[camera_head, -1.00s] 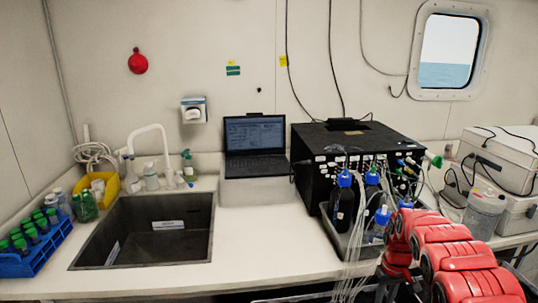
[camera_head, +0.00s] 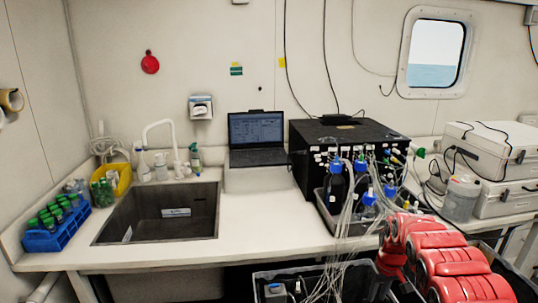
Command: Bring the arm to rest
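My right arm (camera_head: 445,262), in red segments, comes in from the lower right corner of the head view. Its far end bends down in front of the counter's front edge. My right gripper (camera_head: 383,286) is a small dark shape at that lower end, above or beside a dark bin with tubing. Its fingers are too dark and small to tell whether they are open or shut, and I see nothing clearly held. My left arm and gripper are not in view.
The counter (camera_head: 270,236) holds a sink (camera_head: 148,222), a laptop (camera_head: 257,140), a black instrument (camera_head: 300,165) and a tray of blue-capped bottles (camera_head: 336,190). Thin tubes hang from it to a dark bin (camera_head: 265,275) below. A blue tube rack (camera_head: 60,232) stands left.

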